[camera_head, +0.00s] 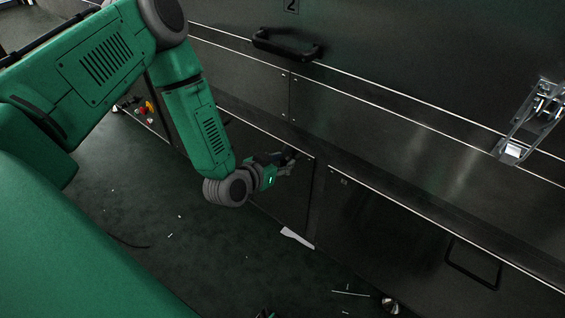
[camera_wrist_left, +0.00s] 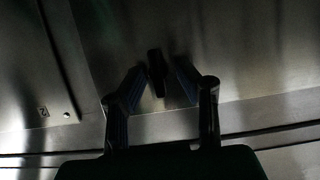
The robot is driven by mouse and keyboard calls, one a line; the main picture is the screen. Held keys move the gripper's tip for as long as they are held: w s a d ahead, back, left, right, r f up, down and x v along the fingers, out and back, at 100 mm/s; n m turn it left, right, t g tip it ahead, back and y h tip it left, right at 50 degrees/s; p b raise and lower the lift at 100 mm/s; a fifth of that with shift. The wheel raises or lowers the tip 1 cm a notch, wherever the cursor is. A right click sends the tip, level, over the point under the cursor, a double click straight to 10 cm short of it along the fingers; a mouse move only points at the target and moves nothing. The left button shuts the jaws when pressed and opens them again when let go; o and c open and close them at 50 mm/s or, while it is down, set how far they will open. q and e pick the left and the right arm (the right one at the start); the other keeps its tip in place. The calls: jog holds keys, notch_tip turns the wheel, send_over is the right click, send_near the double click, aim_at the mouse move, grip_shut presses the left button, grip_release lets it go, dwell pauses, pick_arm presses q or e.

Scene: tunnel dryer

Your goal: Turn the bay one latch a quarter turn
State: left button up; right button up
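A small dark bar-shaped latch (camera_wrist_left: 156,72) stands out from a dark metal panel in the left wrist view. My left gripper (camera_wrist_left: 158,80) has its two fingers open on either side of the latch, with a narrow gap showing on each side. In the head view the left gripper (camera_head: 290,158) is at the upper right part of a low door panel (camera_head: 293,190); there its fingers largely hide the latch. I cannot read a bay number for this latch.
A black handle (camera_head: 286,46) sits on the upper panel under a "2" label (camera_head: 291,5). A silver toggle clamp (camera_head: 530,122) is at the right. Pale scraps (camera_head: 297,238) lie on the dark floor.

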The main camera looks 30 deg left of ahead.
pick_arm(q)
grip_shut()
